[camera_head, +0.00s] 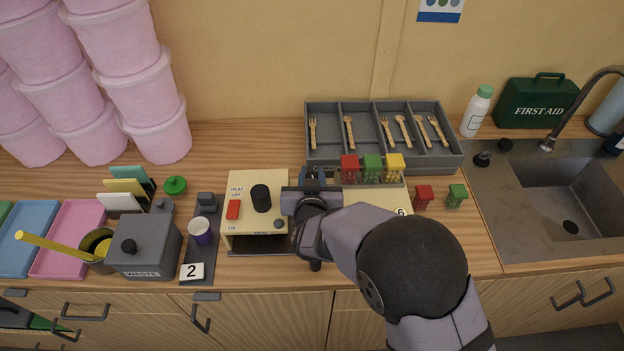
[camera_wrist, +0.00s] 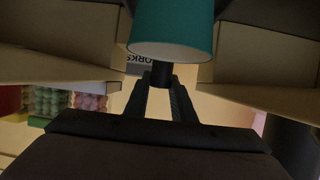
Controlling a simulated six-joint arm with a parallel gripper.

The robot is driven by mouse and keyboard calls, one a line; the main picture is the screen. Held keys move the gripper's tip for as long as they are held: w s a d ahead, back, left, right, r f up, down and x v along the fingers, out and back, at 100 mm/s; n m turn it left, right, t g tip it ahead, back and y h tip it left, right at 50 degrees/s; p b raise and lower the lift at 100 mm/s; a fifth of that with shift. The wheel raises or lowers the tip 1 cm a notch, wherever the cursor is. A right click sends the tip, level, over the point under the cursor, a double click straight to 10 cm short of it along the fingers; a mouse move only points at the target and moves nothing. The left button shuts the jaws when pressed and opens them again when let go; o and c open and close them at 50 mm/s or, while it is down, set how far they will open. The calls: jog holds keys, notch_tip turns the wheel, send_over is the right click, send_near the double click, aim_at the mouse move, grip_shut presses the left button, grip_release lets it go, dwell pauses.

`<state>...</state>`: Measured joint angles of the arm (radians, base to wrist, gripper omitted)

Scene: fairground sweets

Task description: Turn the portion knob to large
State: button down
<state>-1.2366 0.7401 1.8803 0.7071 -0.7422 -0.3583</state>
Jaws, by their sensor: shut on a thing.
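My gripper (camera_wrist: 162,100) shows in the wrist view with its fingers close together around a short dark cylindrical piece (camera_wrist: 162,73). This piece seems to be the portion knob, but no marking on it is readable. A teal cylinder (camera_wrist: 172,28) is just above it in that view. The knob's setting and any size labels are hidden.
The machine carries a red heat switch (camera_head: 233,209), a black cylinder (camera_head: 261,197) and a small grey knob (camera_head: 279,224). A grey cutlery tray (camera_head: 318,153) and red, green and yellow jars (camera_head: 372,168) stand behind.

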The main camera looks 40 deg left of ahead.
jog(key=shift+w+f+n+g+y+b, duration=0.15)
jog(key=shift+n+g+y+b, duration=1)
jog(key=shift+b, duration=1.25)
jog(key=shift+n+g+y+b, duration=0.25)
jog(key=shift+n+g+b, duration=0.3)
jog(key=shift+b, duration=0.45)
jog(key=shift+n+g+b, duration=0.4)
jog(key=shift+n+b, duration=0.1)
jog(key=shift+b, duration=0.15)
jog(key=c, duration=1.5)
grip_release()
jog(key=shift+s+r, duration=0.2)
jog(key=shift+r+m+t+p, duration=0.15)
jog(key=shift+m+t+p, duration=0.65)
jog(key=shift+p, duration=1.1)
jog(key=shift+h+p, duration=0.4)
